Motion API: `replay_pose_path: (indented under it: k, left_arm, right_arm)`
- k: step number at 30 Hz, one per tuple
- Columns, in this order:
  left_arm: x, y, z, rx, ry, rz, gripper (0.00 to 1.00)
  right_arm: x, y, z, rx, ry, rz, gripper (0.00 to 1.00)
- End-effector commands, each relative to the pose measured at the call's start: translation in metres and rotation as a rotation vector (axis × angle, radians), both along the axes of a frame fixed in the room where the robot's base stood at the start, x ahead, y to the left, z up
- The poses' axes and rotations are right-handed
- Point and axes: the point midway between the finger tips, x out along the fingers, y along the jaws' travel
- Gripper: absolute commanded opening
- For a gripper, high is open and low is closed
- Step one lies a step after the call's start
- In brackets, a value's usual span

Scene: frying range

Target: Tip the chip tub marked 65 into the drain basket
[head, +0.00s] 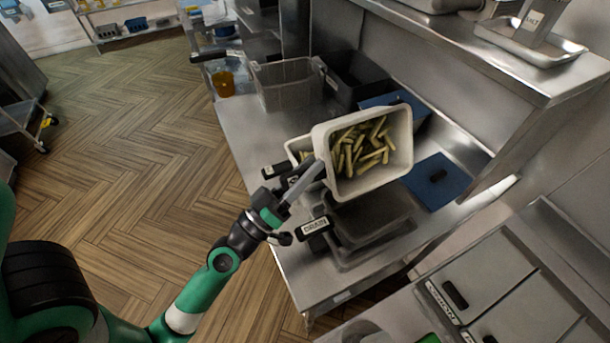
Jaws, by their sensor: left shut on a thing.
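My left gripper (306,180) is shut on the near wall of a cream tub (398,178). The tub is raised and tilted, its open side facing the camera, and several pale chips (358,147) lie inside it. No 65 marking is legible on it. The drain basket (375,222) is a dark basket on the steel counter, below and partly behind the tub. A black tag reading DRAIN (315,226) is on its left handle. The held tub covers the basket's far part. My right gripper is not in view.
Another pale tub (293,149) is partly hidden behind the held one. A grey bin (286,84) and a black bin (352,76) stand farther back on the counter (240,135). A blue lid or mat (433,181) lies right of the basket. A steel shelf (450,55) overhangs the right side.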

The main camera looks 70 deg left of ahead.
Motion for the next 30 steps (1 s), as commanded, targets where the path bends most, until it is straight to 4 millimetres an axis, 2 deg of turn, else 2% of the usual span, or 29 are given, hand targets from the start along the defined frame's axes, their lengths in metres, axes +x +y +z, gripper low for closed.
replay_pose_path:
  k: [1,18,24,30]
  left_arm:
    - [0.0,-0.001,-0.006,0.03,-0.005,0.002,0.0]
    - [0.0,-0.025,-0.019,0.37,0.005,0.003,0.0]
    - [0.0,-0.034,-0.022,0.473,0.009,0.003,0.0]
    - [0.001,-0.041,-0.022,0.571,0.013,0.002,0.0]
  right_arm:
    - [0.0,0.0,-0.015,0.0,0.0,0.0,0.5]
    - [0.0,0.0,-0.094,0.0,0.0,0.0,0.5]
    - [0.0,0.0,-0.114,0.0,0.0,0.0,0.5]
    - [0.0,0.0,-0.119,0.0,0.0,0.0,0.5]
